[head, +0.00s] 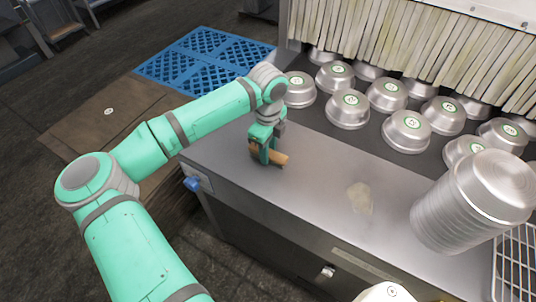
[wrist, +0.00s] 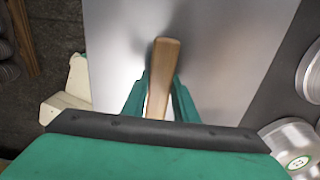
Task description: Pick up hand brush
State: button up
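The hand brush (head: 279,157) has a light brown wooden body and is at the left part of the metal counter, low over or on its surface. My gripper (head: 265,153) reaches down over it from above, with a green finger on the near side. In the wrist view, the brush's wooden handle (wrist: 164,70) runs between the two green fingers of my gripper (wrist: 161,84). The fingers press close against both sides of the handle. Its lower end and any bristles are hidden. I cannot tell whether it touches the counter.
The metal counter (head: 315,185) is mostly bare, with a pale smear (head: 359,197) to the right. A tall stack of metal pans (head: 460,210) stands at the right. Several upturned pans sit on the dark belt behind, below a strip curtain (head: 400,40). A blue pallet (head: 200,60) lies behind left.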

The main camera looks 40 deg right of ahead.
jog(key=shift+c, duration=0.2)
jog(key=shift+r, duration=0.5)
notch_tip(320, 180, up, 2)
jog(key=shift+r, duration=0.1)
jog(key=s+a+r, duration=0.2)
jog(key=s+r, duration=0.7)
jog(key=s, duration=0.4)
jog(key=shift+s+a+r, duration=0.4)
